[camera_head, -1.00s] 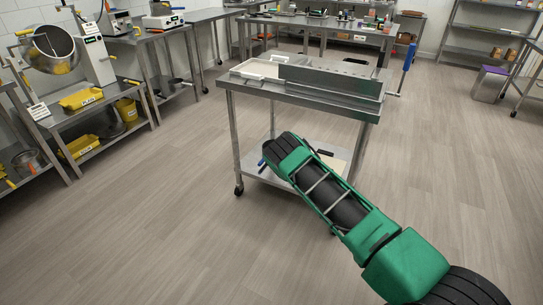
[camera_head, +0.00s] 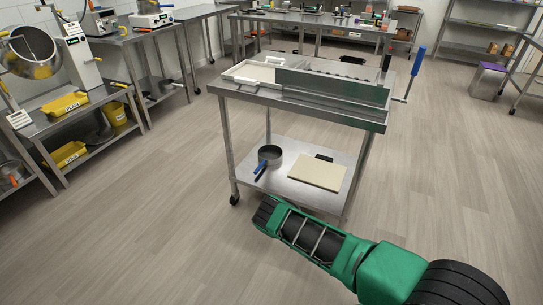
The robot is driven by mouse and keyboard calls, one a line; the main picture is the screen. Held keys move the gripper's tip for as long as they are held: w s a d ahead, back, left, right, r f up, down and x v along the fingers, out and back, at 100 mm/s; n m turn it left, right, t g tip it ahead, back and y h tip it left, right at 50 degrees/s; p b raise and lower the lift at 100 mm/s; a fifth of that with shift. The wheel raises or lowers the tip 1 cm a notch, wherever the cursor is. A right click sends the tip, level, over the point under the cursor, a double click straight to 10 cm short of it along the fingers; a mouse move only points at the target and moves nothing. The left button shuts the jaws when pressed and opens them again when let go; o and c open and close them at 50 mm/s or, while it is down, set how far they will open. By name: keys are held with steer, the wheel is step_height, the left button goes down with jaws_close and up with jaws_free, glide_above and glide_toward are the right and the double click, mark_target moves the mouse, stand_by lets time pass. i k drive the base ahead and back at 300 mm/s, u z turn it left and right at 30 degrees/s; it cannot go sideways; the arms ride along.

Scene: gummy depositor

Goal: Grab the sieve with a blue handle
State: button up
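The sieve (camera_head: 270,154) is a round, dark grey pan-like vessel on the lower shelf (camera_head: 283,187) of the steel table in the middle. Its blue handle (camera_head: 260,171) points toward the front left. My green and black arm reaches in from the lower right, and its visible far end is in front of and below the shelf, apart from the sieve. I cannot make out gripper fingers there.
A beige board (camera_head: 318,172) lies on the same shelf, right of the sieve. The depositor (camera_head: 333,85) with a blue-handled crank (camera_head: 417,62) is on the tabletop above. Yellow bins (camera_head: 66,104) stand on a left table. The floor around is clear.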

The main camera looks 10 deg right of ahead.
mark_target(268, 155)
steer(key=u, duration=0.05)
steer(key=i, duration=1.65)
